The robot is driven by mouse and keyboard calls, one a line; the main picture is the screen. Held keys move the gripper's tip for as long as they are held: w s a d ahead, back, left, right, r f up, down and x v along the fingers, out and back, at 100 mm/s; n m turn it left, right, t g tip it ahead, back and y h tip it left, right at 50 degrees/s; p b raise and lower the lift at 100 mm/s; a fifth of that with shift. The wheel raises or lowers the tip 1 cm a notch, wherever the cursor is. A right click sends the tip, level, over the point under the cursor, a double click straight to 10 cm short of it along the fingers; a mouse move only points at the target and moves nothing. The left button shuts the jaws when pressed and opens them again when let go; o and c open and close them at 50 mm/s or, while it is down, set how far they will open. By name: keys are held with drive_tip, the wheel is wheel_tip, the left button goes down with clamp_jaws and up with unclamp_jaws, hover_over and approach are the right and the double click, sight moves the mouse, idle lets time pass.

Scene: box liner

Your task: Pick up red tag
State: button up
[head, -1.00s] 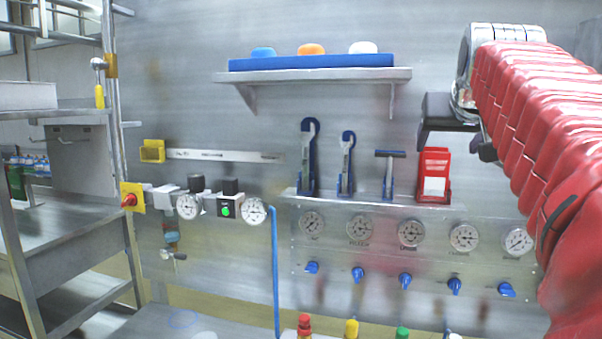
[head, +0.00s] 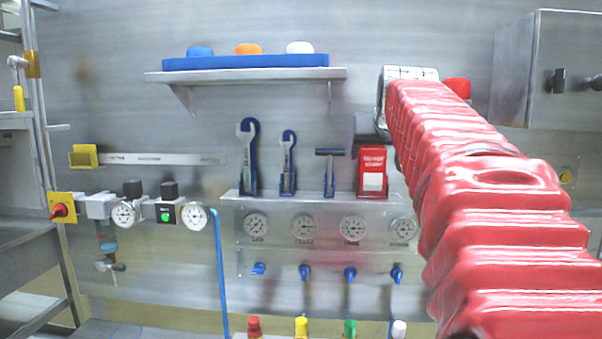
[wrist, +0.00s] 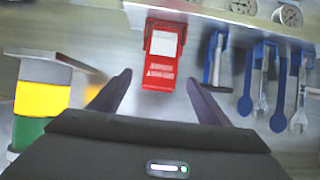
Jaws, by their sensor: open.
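The red tag (head: 372,162), with a white label, stands in a holder at the right end of the tool ledge in the head view. In the wrist view, which looks inverted, the red tag (wrist: 160,72) is at top centre. My gripper (wrist: 157,84) is open and empty, its two dark fingers apart on either side of the tag's near end. They do not appear to touch it. In the head view a dark part of my gripper (head: 368,126) shows just above the tag; my red-sleeved arm hides the rest.
Two wrenches (head: 246,150) and a T-handled tool (head: 329,170) stand left of the tag. A shelf (head: 250,75) is above, gauges (head: 304,227) and blue valves below. A grey cabinet (head: 565,65) is at right. A yellow-green stack (wrist: 40,98) is left in the wrist view.

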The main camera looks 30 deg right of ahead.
sight(374, 160)
drive_tip(key=shift+w+d+f, duration=0.2)
drive_tip(key=shift+w, duration=0.1)
drive_tip(key=shift+x, duration=2.6)
drive_tip(key=shift+f, duration=0.1)
drive_tip(key=shift+s, duration=0.1)
drive_tip(key=shift+c, duration=0.7)
drive_tip(key=shift+a, duration=0.1)
drive_tip(key=c, duration=1)
